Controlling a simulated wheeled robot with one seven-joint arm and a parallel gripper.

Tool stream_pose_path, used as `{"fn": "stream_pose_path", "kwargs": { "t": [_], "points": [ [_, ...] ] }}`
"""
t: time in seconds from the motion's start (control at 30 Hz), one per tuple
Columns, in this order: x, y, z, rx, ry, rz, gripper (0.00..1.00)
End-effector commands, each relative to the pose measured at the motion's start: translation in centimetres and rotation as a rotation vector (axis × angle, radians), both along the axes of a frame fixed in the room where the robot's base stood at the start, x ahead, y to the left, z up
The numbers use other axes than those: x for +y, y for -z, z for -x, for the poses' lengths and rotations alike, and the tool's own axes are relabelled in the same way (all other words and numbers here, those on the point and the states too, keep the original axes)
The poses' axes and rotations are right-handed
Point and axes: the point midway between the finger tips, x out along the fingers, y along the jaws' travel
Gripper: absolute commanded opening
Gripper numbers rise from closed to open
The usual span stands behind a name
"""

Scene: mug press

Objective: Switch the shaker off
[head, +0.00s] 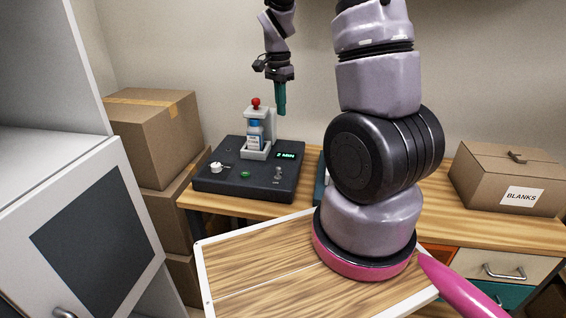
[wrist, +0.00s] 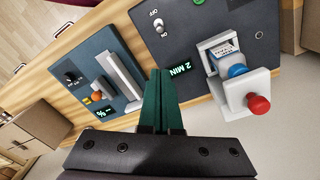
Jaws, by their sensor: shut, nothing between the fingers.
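The shaker (head: 228,187) is a dark box on the wooden bench, with a white cradle (head: 259,153) holding a small blue-and-white bottle (head: 254,134) under a red knob (head: 256,102). Its green display (head: 285,156) reads 2 MIN. A small toggle switch (head: 278,174) stands at its front right; it shows in the wrist view (wrist: 159,24) between OFF and ON labels. I cannot tell which way the lever leans. My gripper (head: 280,113), with green fingers, is shut and empty. It points down above the shaker's back right, apart from the switch. The fingertips show in the wrist view (wrist: 160,72).
A white knob (head: 216,167) and a green button (head: 245,175) sit on the shaker's front. A second dark device (wrist: 118,64) with an orange knob stands beside it, mostly hidden by my arm in the head view. A BLANKS carton (head: 490,185) stands right; cartons (head: 152,130) are stacked left.

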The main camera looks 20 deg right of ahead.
Motion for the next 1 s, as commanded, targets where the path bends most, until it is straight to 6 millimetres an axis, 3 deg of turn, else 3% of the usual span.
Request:
{"fn": "stream_pose_path", "kwargs": {
  "t": [0.03,0.2,0.4,1.0],
  "points": [
    [-0.4,1.9,-0.3,0.033,0.028,0.019,0.00],
    [-1.5,6.5,-1.1,0.099,0.111,0.077,0.00],
    [-2.2,9.7,-1.3,0.139,0.165,0.121,0.00],
    [-2.6,11.3,-1.1,0.150,0.179,0.132,0.00]
  ]
}}
